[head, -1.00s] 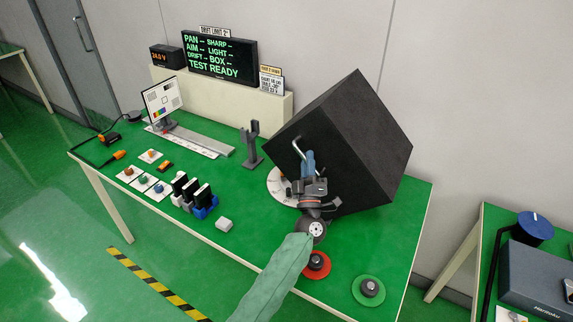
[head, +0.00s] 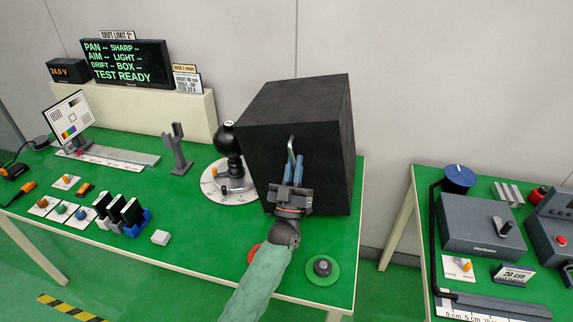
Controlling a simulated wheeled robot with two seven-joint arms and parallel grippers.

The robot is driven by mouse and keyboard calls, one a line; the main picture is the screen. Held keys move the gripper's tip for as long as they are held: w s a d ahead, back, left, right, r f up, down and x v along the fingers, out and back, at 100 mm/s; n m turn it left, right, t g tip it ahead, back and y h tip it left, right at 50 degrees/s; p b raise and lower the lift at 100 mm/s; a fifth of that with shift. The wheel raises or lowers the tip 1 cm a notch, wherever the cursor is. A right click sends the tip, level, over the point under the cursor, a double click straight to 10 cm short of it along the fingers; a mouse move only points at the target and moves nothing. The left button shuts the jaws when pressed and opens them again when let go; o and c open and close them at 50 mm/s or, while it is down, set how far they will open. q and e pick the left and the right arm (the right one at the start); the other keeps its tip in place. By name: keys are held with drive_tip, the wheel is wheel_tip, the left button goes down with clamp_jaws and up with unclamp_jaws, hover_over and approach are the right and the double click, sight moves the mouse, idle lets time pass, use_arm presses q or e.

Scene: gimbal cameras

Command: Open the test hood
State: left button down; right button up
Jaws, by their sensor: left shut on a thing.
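The test hood (head: 305,110), a large black box, stands squarely beside the round white dial plate (head: 212,193), to its right. A silver bar handle (head: 291,148) is on the hood's near face. My left gripper (head: 293,168), with blue fingers, is shut on this handle. A black ball-shaped device (head: 226,138) on the dial plate shows uncovered at the hood's left. I cannot tell whether the hood's lower edge touches the table. My right gripper is out of view.
The green table (head: 195,245) holds a grey forked stand (head: 178,150), a test chart (head: 70,115) and small modules at left. A green disc with a black knob (head: 323,268) lies right of my arm. A display (head: 125,62) reads TEST READY. Another bench stands at right.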

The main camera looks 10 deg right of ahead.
use_arm(q)
drive_tip(key=shift+d, duration=0.1)
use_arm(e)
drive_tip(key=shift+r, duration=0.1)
use_arm(q)
drive_tip(key=c, duration=1.5)
unclamp_jaws()
drive_tip(key=shift+o, duration=0.2)
drive_tip(key=shift+f, duration=0.1)
